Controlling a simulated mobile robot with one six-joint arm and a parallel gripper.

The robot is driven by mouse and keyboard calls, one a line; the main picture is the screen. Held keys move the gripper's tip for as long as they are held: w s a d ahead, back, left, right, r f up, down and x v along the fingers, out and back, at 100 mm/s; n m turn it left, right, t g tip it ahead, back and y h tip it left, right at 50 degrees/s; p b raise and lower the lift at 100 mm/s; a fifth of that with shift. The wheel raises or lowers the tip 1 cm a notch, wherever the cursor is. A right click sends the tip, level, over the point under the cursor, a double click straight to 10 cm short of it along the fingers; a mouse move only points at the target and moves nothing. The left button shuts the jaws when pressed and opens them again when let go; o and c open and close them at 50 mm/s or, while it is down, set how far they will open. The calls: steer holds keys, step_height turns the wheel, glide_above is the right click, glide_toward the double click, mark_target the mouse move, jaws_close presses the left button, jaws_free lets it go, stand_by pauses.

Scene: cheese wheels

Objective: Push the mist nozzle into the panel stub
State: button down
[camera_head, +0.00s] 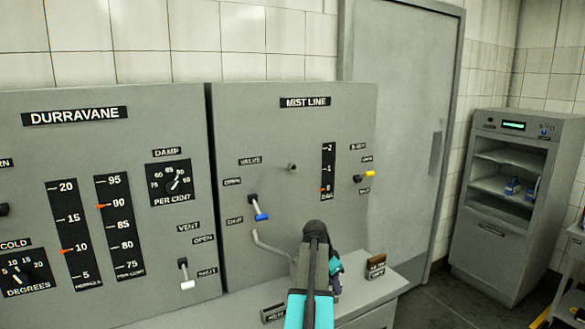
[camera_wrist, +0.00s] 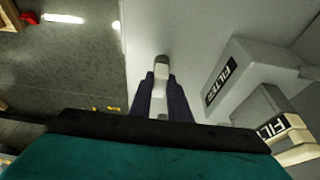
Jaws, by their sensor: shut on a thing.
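The Mist Line panel (camera_head: 300,120) stands in the middle of the head view. Its small grey stub (camera_head: 292,166) sticks out left of the gauge, with nothing on it. My gripper (camera_head: 316,240) is below and a little right of the stub, apart from it in the picture. In the wrist view my gripper (camera_wrist: 161,98) has its dark fingers shut on the mist nozzle (camera_wrist: 160,76), a pale slim piece with a darker end pointing away from me. In the head view my gripper and arm hide the nozzle.
A blue-tipped valve lever (camera_head: 261,216) and a bent pale tube (camera_head: 268,245) are left of my gripper. A yellow-tipped switch (camera_head: 369,174) is at right. A labelled box (camera_head: 376,266) stands on the ledge. Filter-labelled boxes (camera_wrist: 248,70) are at right in the wrist view.

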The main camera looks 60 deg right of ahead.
steer(key=shift+r+p, duration=1.05)
steer(key=shift+r, duration=0.95)
stand_by(0.4)
steer(key=shift+r+p, duration=0.75)
steer(key=shift+r, duration=0.65)
